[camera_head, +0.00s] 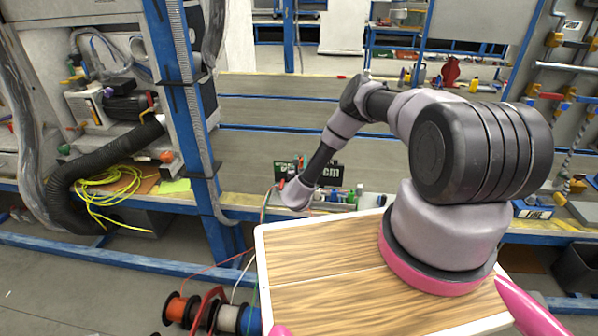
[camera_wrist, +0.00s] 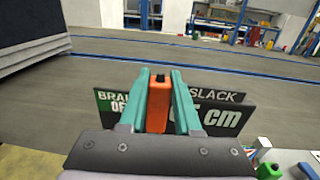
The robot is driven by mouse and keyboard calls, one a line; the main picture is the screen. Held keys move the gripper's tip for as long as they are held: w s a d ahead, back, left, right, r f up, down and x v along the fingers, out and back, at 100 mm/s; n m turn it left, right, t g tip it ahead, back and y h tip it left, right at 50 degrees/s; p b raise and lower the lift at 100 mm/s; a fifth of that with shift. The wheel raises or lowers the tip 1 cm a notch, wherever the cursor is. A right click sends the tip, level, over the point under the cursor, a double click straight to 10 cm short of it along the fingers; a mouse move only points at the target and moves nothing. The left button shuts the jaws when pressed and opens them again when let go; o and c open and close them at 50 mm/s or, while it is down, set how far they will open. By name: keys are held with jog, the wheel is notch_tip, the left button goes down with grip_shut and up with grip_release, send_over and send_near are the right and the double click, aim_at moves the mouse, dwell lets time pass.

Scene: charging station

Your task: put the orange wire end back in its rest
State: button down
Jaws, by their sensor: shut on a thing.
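The orange wire end (camera_wrist: 157,112) is an upright orange block with a dark spot on top, between the two teal fingers of my gripper (camera_wrist: 160,82) in the wrist view. My gripper is shut on it. Dark signs reading "SLACK" and "cm" (camera_wrist: 222,118) stand behind it. In the head view my arm reaches to the bench and its last link hides most of the gripper. Low coloured items and a pale holder (camera_head: 340,203) sit on the bench right of the gripper. I cannot tell which spot is the orange wire's rest.
A pale box (camera_wrist: 290,160) with a green part beside it is at the wrist view's lower right. An orange spool (camera_head: 180,308) and a blue spool (camera_head: 249,321) sit below the bench. A blue post (camera_head: 187,110) stands left of the arm. A yellow cable coil (camera_head: 108,185) lies farther left.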

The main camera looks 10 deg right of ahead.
jog(key=f, duration=0.3)
jog(key=shift+s+a+f+m+h, duration=0.15)
jog(key=shift+s+f+m+h, duration=0.15)
jog(key=shift+s+h, duration=0.1)
jog(key=shift+f, duration=0.35)
jog(key=shift+s, duration=0.15)
jog(key=shift+f, duration=2.9)
jog(key=shift+f, duration=2.05)
jog(key=c, duration=0.5)
grip_release()
